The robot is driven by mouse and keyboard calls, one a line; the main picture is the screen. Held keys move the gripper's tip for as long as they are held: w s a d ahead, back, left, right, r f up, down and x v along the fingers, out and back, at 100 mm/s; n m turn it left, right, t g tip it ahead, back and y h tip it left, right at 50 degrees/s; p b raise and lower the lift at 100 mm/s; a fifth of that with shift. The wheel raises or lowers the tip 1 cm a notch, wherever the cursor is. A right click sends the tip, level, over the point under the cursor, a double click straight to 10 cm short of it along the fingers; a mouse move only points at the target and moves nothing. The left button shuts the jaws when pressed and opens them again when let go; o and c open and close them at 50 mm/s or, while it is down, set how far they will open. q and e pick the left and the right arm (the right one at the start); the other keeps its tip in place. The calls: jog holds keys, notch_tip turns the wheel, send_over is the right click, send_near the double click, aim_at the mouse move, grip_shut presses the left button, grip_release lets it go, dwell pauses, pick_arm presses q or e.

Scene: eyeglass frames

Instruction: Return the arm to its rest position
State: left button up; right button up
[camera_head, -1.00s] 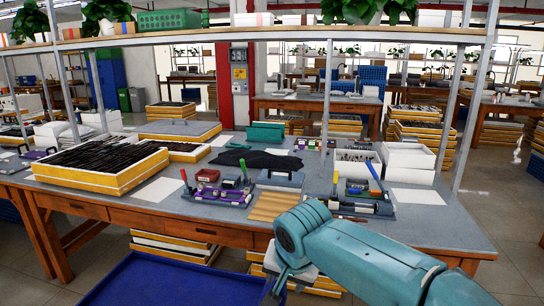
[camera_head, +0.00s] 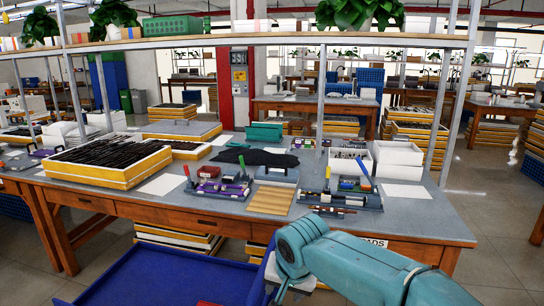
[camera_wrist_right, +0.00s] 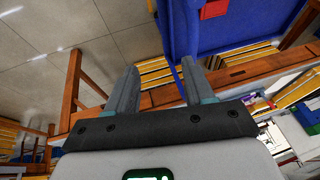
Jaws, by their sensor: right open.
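My right arm (camera_head: 350,268) is teal and reaches in from the lower right of the head view, in front of the workbench's front edge. Its gripper end is mostly hidden by the arm and the picture's lower edge. In the right wrist view my right gripper (camera_wrist_right: 160,66) has its two grey fingers spread wide, with nothing between them. Beyond the fingers are the floor and the bench's wooden frame. My left arm and left gripper are not in view.
The workbench (camera_head: 140,210) carries an orange-and-white box of dark frames (camera_head: 105,163), tool trays (camera_head: 340,200) and a wooden slatted board (camera_head: 271,200). A blue bin (camera_head: 150,275) stands on the floor below left, with a red item (camera_wrist_right: 213,9) inside. Open floor lies at right.

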jog(key=s+d+f+n+g+y+p, duration=0.1)
jog(key=s+d+f+p, duration=0.15)
jog(key=f, duration=0.65)
jog(key=s+d+f+g+y+p, duration=0.15)
jog(key=s+f, duration=0.25)
jog(key=f, duration=0.6)
jog(key=s+d+f+p, duration=0.2)
jog(key=s+f, duration=0.2)
jog(key=s, duration=0.6)
jog(key=s+d+f+g+p, duration=0.1)
jog(key=s+d+f+p, duration=0.2)
jog(key=s, duration=0.8)
jog(key=shift+f, duration=0.35)
jog(key=shift+d+g, duration=0.1)
jog(key=shift+g, duration=0.15)
